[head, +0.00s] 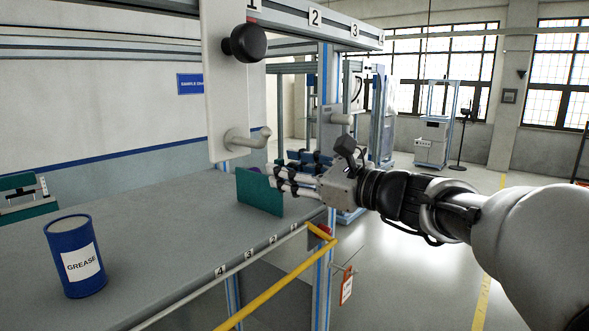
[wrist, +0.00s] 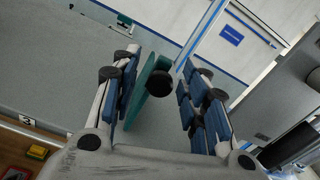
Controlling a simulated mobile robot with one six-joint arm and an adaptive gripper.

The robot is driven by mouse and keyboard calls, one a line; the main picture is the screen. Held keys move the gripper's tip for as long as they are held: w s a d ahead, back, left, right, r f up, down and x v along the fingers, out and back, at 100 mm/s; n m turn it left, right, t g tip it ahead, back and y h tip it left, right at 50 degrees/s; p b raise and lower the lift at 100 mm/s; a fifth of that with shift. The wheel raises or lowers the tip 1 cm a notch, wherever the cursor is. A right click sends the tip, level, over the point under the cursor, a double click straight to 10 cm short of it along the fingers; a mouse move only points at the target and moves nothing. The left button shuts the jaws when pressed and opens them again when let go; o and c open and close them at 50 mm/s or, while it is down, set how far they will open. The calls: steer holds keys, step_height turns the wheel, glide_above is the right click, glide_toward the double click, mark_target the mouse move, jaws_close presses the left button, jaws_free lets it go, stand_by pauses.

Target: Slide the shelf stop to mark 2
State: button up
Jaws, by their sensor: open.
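The shelf stop looks to be the upright teal plate (head: 259,193) at the shelf's front edge. Its lower front corner is near mark 1 (head: 295,227), a little behind it; mark 2 (head: 273,240) is nearer me along the same edge. My gripper (head: 280,180) is open at the plate, its fingers partly hidden behind it. In the wrist view the teal plate (wrist: 143,92) and a round black knob (wrist: 160,83) lie between the spread fingers (wrist: 160,100), the plate closer to the left finger. Whether any finger touches the plate cannot be told.
A blue grease can (head: 75,257) stands on the grey shelf (head: 165,240). A white hanging panel (head: 228,90) with a black knob (head: 245,43) and a peg (head: 250,138) is above. A yellow rail (head: 280,285) runs below the front edge. The shelf middle is clear.

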steer(key=shift+c, duration=0.5)
jaws_close()
steer(key=shift+s+a, duration=0.1)
